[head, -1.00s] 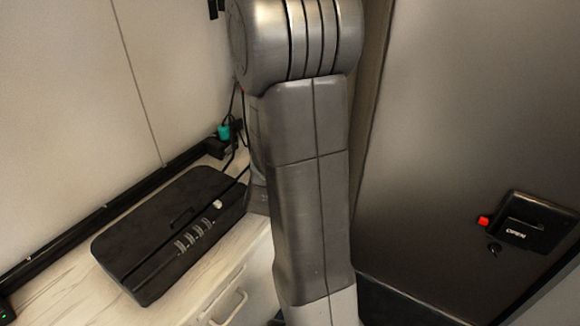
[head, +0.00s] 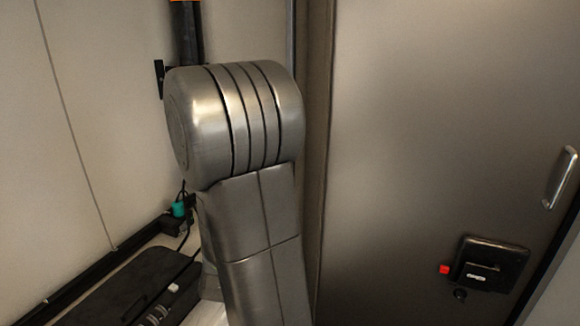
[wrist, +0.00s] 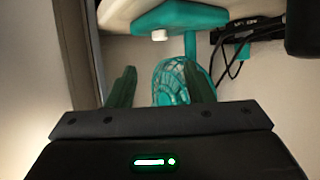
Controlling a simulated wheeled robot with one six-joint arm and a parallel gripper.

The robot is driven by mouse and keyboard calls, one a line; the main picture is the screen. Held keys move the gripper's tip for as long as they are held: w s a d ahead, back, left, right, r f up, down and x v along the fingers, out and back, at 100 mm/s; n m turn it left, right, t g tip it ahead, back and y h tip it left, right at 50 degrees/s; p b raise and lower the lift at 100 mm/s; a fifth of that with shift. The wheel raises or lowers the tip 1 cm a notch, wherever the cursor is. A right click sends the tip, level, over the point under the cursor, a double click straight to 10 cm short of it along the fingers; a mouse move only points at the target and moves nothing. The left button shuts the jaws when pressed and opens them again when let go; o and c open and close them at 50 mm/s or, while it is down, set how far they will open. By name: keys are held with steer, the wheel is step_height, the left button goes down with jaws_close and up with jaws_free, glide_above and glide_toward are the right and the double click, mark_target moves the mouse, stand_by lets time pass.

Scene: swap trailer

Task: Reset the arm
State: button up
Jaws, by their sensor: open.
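My gripper (wrist: 160,90) shows in the wrist view, with its two dark green fingers apart. It is open, and nothing is clearly held between them. A teal rounded object with a mesh-like surface (wrist: 172,82) appears beyond and between the fingers; I cannot tell its distance. In the head view my grey metal arm stands upright in the middle, and my gripper is out of that view.
A dark grey door with a black latch panel (head: 490,264) and a metal handle (head: 561,178) fills the right. A black flat case (head: 120,290) lies on the counter at lower left. Cables and a teal plug (head: 178,209) are behind my arm.

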steer(key=x, duration=1.1)
steer(key=shift+w+f+b, duration=0.3)
steer(key=shift+b, duration=0.1)
steer(key=shift+s, duration=0.1)
steer(key=p+v, duration=0.1)
steer(key=v, duration=1.3)
steer(key=b+x, duration=0.1)
steer(key=x, duration=1.3)
steer(key=shift+d+n+g+y+p, duration=0.1)
steer(key=shift+n+g+y+p, duration=0.2)
steer(key=shift+n+y, duration=0.3)
steer(key=shift+d+r+n+y+p, duration=0.1)
steer(key=shift+n+y+p, duration=0.25)
steer(key=shift+n+y, duration=0.05)
steer(key=shift+w+d+n+g+y+p, duration=0.2)
steer(key=shift+n+g+y+p, duration=0.55)
steer(key=shift+p, duration=0.4)
